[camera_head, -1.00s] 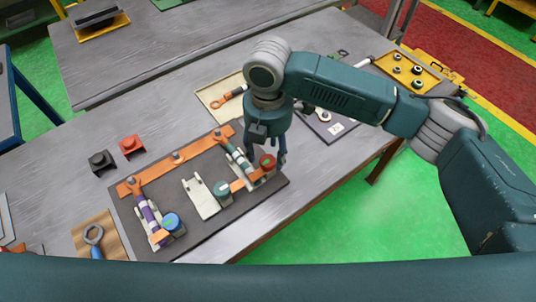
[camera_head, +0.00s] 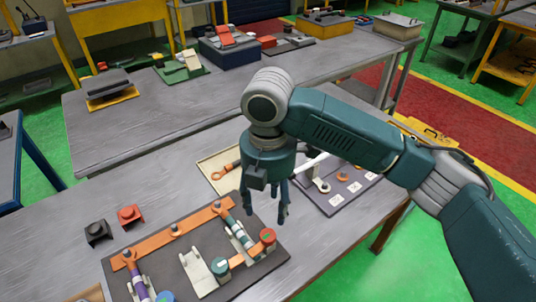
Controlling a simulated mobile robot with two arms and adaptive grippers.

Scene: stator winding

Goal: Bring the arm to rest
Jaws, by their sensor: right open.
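My right arm comes in from the right, bent over the table. Its gripper (camera_head: 281,207) points down, open and empty, at the right edge of the dark board. The dark board (camera_head: 262,270) carries orange bars (camera_head: 160,241), a white cradle (camera_head: 196,270), a green-and-white striped cylinder (camera_head: 237,234), a purple cylinder (camera_head: 139,287), and red and green round caps. The gripper is close to the striped cylinder and red cap (camera_head: 267,236) in the picture, but I cannot tell its height above the board. My left gripper is out of view.
A black block (camera_head: 97,232) and a red block (camera_head: 130,215) stand left of the board. A beige tray (camera_head: 215,172) and a dark plate with small parts (camera_head: 338,205) lie behind. A second grey table (camera_head: 160,125) stands farther back.

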